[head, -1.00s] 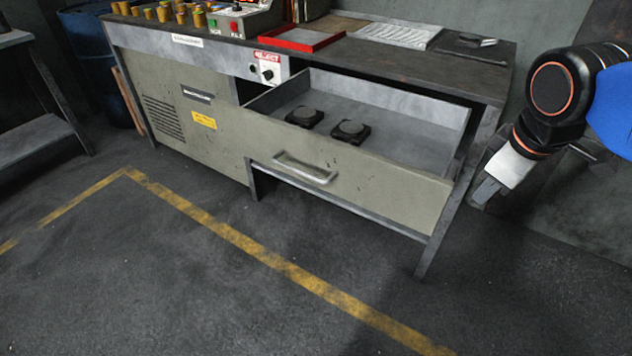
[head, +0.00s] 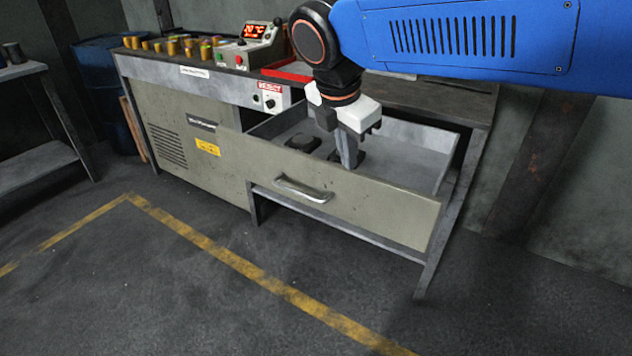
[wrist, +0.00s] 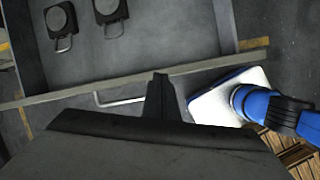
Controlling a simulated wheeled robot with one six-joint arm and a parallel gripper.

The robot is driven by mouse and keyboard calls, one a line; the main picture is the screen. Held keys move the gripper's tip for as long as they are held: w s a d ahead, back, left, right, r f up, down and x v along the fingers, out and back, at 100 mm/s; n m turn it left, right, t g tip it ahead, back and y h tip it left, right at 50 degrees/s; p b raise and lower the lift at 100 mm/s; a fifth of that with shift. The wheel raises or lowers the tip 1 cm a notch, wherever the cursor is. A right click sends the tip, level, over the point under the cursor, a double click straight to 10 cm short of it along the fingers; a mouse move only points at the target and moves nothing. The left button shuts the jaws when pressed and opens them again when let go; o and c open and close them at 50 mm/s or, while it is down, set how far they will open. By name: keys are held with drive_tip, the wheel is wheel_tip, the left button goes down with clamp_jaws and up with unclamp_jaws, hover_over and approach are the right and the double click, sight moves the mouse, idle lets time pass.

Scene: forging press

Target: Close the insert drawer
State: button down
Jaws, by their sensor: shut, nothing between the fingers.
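The insert drawer (head: 345,197) is pulled out of the grey bench, with a beige front and a metal bar handle (head: 303,189). Two dark inserts lie in it; they show in the wrist view as a left insert (wrist: 61,19) and a right insert (wrist: 110,10). My gripper (head: 350,162) is shut and empty, pointing down. In the head view it overlaps the drawer's opening behind the front panel. In the wrist view its fingers (wrist: 160,84) appear near the front panel's edge (wrist: 205,64), beside the handle (wrist: 118,102). I cannot tell whether they touch it.
The bench top carries a control box (head: 252,47) with a lit display, several brass pieces (head: 172,46) and a red tray (head: 288,72). A side table (head: 38,155) and a blue barrel (head: 100,90) stand at left. The floor in front is clear, with yellow lines.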

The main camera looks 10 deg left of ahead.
sight(319, 190)
drive_tip(key=s+a+n, duration=0.2)
drive_tip(key=a+n, duration=0.2)
drive_tip(key=a, duration=0.4)
drive_tip(key=x, duration=0.9)
drive_tip(key=shift+w+f, duration=0.25)
drive_tip(key=shift+w, duration=0.25)
drive_tip(key=w+d, duration=0.4)
drive_tip(key=w, duration=0.6)
drive_tip(key=w+d, duration=0.4)
drive_tip(key=w, duration=0.7)
drive_tip(key=w+d, duration=0.3)
drive_tip(key=w, duration=0.8)
drive_tip(key=shift+w+d, duration=0.15)
drive_tip(key=shift+d, duration=0.25)
drive_tip(key=shift+w+d, duration=0.2)
drive_tip(key=shift+w, duration=0.3)
drive_tip(key=shift+w+r, duration=0.1)
drive_tip(key=shift+w+d+r, duration=0.1)
